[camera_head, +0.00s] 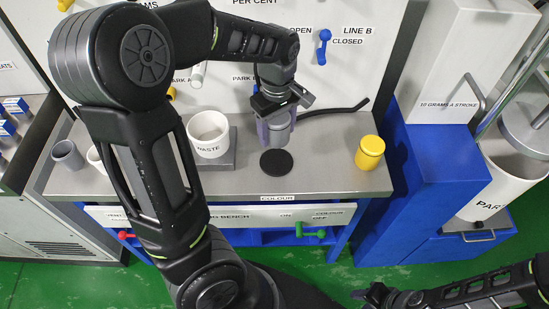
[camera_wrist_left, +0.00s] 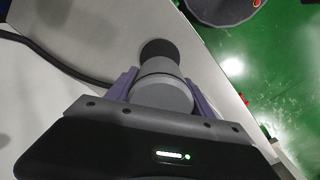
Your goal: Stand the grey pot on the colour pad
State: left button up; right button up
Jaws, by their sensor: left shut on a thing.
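The grey pot (camera_head: 280,133) is between the purple fingers of my left gripper (camera_head: 274,124), which is shut on it. In the left wrist view the pot (camera_wrist_left: 162,92) sits upright-looking between both fingers (camera_wrist_left: 160,88). The colour pad (camera_head: 276,163), a black disc on the bench top, is just in front of the pot, near the COLOUR label. In the left wrist view the pad (camera_wrist_left: 159,50) shows past the pot's far end, partly hidden by it. The gap between pot and bench is unclear. My right gripper (camera_head: 376,295) is low at the bottom right, away from the bench.
A white WASTE tub (camera_head: 208,132) stands left of the pot on a grey block. Another grey pot (camera_head: 67,154) is at the far left. A black hose (camera_head: 335,109) lies behind. Bench top between pad and jar is clear.

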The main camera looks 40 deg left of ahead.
pick_arm(q)
send_over(277, 161)
notch_tip(277, 161, down, 6)
jog(key=shift+f, duration=0.1)
jog(key=shift+s+f, duration=0.1)
jog(key=shift+f, duration=1.7)
jog(key=shift+f, duration=0.2)
jog(key=o, duration=1.6)
jog(key=shift+r, duration=0.15)
notch_tip(277, 161, up, 12)
jog(key=shift+r, duration=0.1)
